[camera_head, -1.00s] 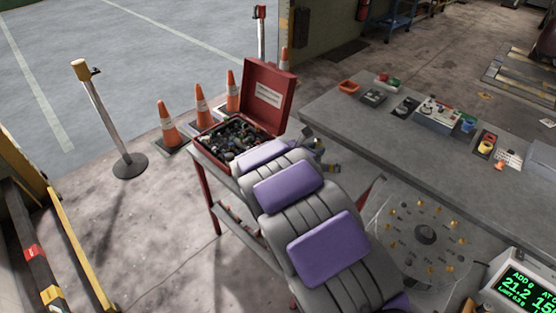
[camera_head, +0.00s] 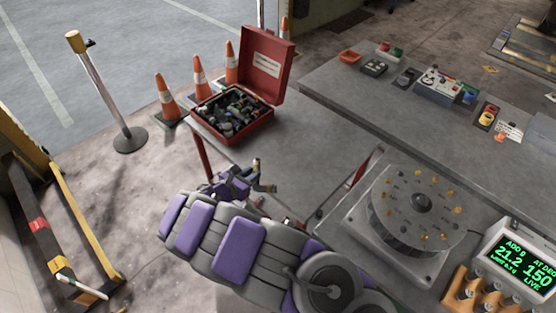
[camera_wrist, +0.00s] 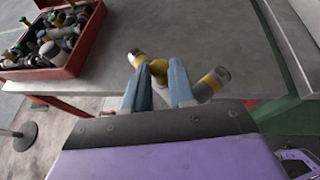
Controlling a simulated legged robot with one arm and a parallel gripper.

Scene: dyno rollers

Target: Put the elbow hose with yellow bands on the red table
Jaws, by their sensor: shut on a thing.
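The elbow hose (camera_head: 264,187) is grey with yellow bands. My gripper (camera_head: 244,183) is shut on it, near the table's front-left edge in the head view. In the wrist view both ends of the elbow hose (camera_wrist: 212,84) stick out past the blue-grey fingers of my gripper (camera_wrist: 158,82), and a yellow band shows between them. The red table (camera_head: 300,165) has a grey top and red legs. Its top (camera_wrist: 205,40) lies beyond the hose in the wrist view. I cannot tell whether the hose touches it.
An open red case (camera_head: 262,125) full of hose pieces stands on the table's far left. A long grey bench (camera_head: 400,125) with small devices is behind. A round dial machine (camera_head: 410,215) and a green display (camera_head: 525,275) are at right. The middle tabletop is clear.

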